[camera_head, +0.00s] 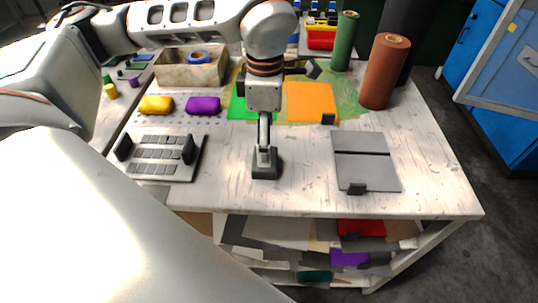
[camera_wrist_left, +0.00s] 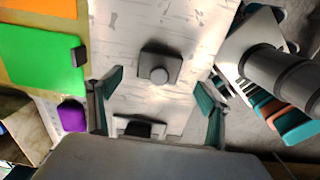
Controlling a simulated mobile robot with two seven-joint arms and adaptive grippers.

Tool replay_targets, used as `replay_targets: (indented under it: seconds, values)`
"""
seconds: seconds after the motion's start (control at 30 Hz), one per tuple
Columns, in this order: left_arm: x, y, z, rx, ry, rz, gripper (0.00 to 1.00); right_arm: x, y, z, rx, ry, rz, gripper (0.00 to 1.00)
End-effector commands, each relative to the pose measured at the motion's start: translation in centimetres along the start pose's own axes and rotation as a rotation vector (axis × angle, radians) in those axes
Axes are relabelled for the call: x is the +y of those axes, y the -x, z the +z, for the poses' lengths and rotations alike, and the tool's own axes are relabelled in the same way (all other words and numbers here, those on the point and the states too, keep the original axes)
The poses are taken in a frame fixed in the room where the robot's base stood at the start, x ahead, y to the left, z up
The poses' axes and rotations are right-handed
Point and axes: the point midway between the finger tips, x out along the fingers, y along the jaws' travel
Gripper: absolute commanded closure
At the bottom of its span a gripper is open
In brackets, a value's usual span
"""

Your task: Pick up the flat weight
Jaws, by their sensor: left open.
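The flat weight (camera_head: 265,166) appears to be the dark grey block with a rounded knob or post on top. It stands upright on the near middle of the worktable (camera_head: 430,185). In the left wrist view the weight (camera_wrist_left: 176,61) shows from above, its round knob facing the camera. My left gripper (camera_wrist_left: 159,80) is open and empty, with its teal-padded fingers spread to either side of the knob in that view. They look apart from the weight; the height gap is hard to judge. In the head view my left arm hangs over the weight and the fingers are not clear. My right gripper is not in view.
A grey tray of small plates (camera_head: 150,169) with black uprights lies left of the weight. Grey panels (camera_head: 365,150) lie to the right. Green (camera_head: 240,108) and orange (camera_head: 310,97) sheets lie behind. Brown (camera_head: 384,75) and green (camera_head: 346,42) rolls stand at the back right.

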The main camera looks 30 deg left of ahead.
Motion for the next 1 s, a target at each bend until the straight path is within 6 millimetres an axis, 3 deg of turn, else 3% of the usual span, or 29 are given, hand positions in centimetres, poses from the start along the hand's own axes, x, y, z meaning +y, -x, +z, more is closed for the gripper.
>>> replay_targets:
  seconds: [0.17, 0.4, 0.77, 1.0]
  values:
    - [0.0, -1.9, -0.1, 0.001, -0.001, -0.003, 0.22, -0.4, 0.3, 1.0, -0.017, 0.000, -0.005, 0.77]
    - [0.1, -5.3, -0.3, 0.001, 0.000, -0.005, 0.22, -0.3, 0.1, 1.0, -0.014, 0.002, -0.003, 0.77]
    - [0.1, -6.2, -0.2, -0.001, -0.001, -0.002, 0.22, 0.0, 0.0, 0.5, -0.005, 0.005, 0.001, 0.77]
    - [0.1, -6.2, -0.2, -0.001, -0.001, -0.002, 0.84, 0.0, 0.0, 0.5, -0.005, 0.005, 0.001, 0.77]
